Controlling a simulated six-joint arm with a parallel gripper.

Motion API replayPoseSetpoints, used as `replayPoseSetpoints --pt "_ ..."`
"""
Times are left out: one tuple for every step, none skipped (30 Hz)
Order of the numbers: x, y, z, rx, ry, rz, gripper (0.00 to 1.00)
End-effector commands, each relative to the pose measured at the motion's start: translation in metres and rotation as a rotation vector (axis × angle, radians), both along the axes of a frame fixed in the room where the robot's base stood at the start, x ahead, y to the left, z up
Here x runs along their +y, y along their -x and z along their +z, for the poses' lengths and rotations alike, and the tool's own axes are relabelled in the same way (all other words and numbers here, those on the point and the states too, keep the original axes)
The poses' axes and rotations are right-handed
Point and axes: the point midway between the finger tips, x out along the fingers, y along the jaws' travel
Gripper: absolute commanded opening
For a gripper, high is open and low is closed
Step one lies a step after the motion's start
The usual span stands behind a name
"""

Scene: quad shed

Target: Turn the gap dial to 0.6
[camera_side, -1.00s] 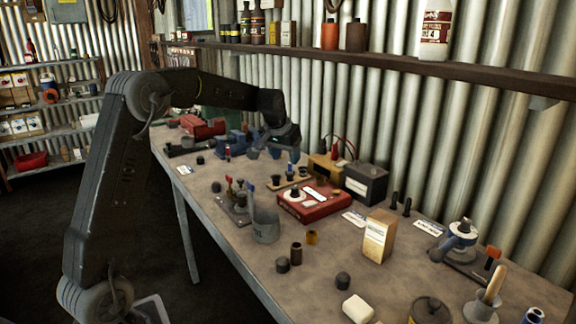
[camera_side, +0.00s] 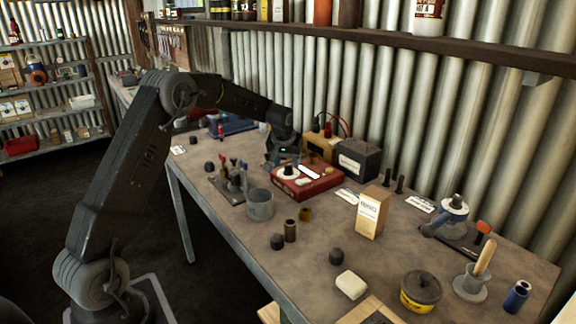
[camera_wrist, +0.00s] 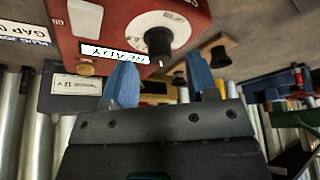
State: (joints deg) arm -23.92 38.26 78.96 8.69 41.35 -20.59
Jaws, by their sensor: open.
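The red box (camera_side: 322,184) stands mid-bench in the side view. Its dial (camera_side: 288,171) is a white disc with a dark knob near the left end. In the wrist view the red box (camera_wrist: 85,20) is upside down, with the white dial plate and black knob (camera_wrist: 158,42) close ahead of the fingers. A READY label (camera_wrist: 115,53) lies along its edge. The dial's scale marks are too small to read. My gripper (camera_wrist: 162,78) is open, its blue fingers apart and empty, just short of the knob. In the side view my gripper (camera_side: 281,157) is beside the box's dial end.
A yellow box (camera_side: 320,146) and a black box (camera_side: 357,160) stand behind the red box. A grey cup (camera_side: 260,205) and a stand with upright levers (camera_side: 232,180) are in front. A tan carton (camera_side: 371,212) is to the right.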

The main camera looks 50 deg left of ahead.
Motion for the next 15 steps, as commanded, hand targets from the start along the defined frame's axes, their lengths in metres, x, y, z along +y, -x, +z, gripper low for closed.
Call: replayPoseSetpoints --pt "0.002 -0.002 -0.007 0.001 0.001 0.0 0.53" --pt "0.003 -0.003 -0.01 0.001 0.0 0.0 0.53" --pt "0.004 -0.004 -0.014 0.001 0.0 0.0 0.53" --pt "0.004 -0.005 -0.016 0.0 0.0 0.0 0.53" --pt "0.005 -0.006 -0.017 0.0 0.0 0.0 0.53" --pt "0.005 -0.007 -0.02 0.0 0.0 0.0 0.53" --pt "0.006 -0.007 -0.021 -0.001 -0.001 0.0 0.53" --pt "0.006 -0.007 -0.022 -0.001 -0.001 0.0 0.53" --pt "0.006 -0.007 -0.022 -0.001 -0.001 0.0 0.53" --pt "0.006 -0.008 -0.022 -0.001 -0.001 0.0 0.53" --pt "0.006 -0.008 -0.023 -0.001 -0.001 0.0 0.53" --pt "0.006 -0.008 -0.023 -0.002 -0.001 0.0 0.53" --pt "0.006 -0.008 -0.023 -0.001 -0.001 0.0 0.53" --pt "0.006 -0.008 -0.022 -0.001 -0.001 0.0 0.53" --pt "0.006 -0.008 -0.022 -0.001 -0.001 0.0 0.53"
